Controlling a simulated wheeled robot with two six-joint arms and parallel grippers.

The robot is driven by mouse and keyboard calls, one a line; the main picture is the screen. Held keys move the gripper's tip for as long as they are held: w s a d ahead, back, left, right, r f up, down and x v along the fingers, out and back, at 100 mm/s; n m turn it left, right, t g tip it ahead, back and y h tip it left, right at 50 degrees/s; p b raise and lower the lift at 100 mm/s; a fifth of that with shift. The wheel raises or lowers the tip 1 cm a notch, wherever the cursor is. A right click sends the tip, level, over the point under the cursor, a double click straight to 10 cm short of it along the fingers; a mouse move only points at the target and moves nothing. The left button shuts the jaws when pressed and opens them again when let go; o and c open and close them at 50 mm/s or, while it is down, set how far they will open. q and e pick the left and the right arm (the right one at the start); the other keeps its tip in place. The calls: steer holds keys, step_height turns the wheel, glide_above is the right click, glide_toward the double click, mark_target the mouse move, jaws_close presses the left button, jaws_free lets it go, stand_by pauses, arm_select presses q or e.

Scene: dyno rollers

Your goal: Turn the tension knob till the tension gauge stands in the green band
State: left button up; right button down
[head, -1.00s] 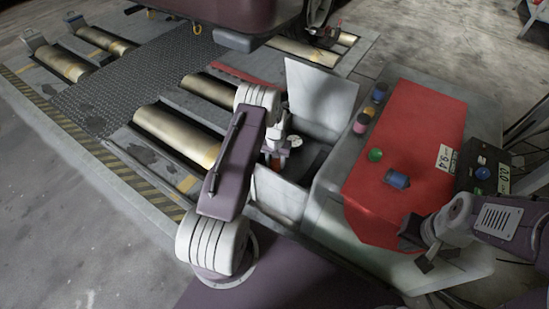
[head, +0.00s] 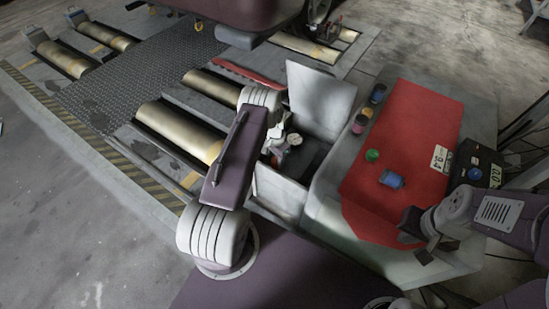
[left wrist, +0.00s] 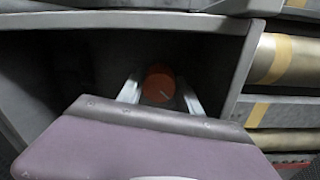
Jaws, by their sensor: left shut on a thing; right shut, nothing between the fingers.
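The tension knob (left wrist: 158,86) is orange-red with a pale line on its face. In the left wrist view it sits in a dark recess between the two fingers of my left gripper (left wrist: 158,92), which is shut on it. In the head view my left gripper (head: 276,157) reaches down into an open box, and the knob is mostly hidden there. A small round white dial (head: 295,139), probably the tension gauge, lies beside the gripper; its needle and green band are too small to read. My right gripper (head: 415,238) is shut and empty over the console's front corner.
Raised pale flaps (head: 320,98) border the box. Metal rollers (head: 180,130) lie in the floor at left, and a dark vehicle body (head: 240,12) overhangs the top.

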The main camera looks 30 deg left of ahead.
mark_target(275, 162)
arm_select(q)
steer(key=shift+s+d+f, duration=0.1)
steer(key=shift+s, duration=0.15)
steer(key=o, duration=1.1)
steer(key=shift+o, duration=1.4)
steer(key=shift+w, duration=0.1)
steer(key=r+p, duration=0.1)
steer(key=r, duration=0.2)
steer(key=r+p, duration=0.2)
steer(key=r, duration=0.1)
steer(key=r+p, duration=0.2)
steer(key=r, duration=0.1)
steer(key=shift+s+r, duration=0.25)
steer(key=shift+s, duration=0.1)
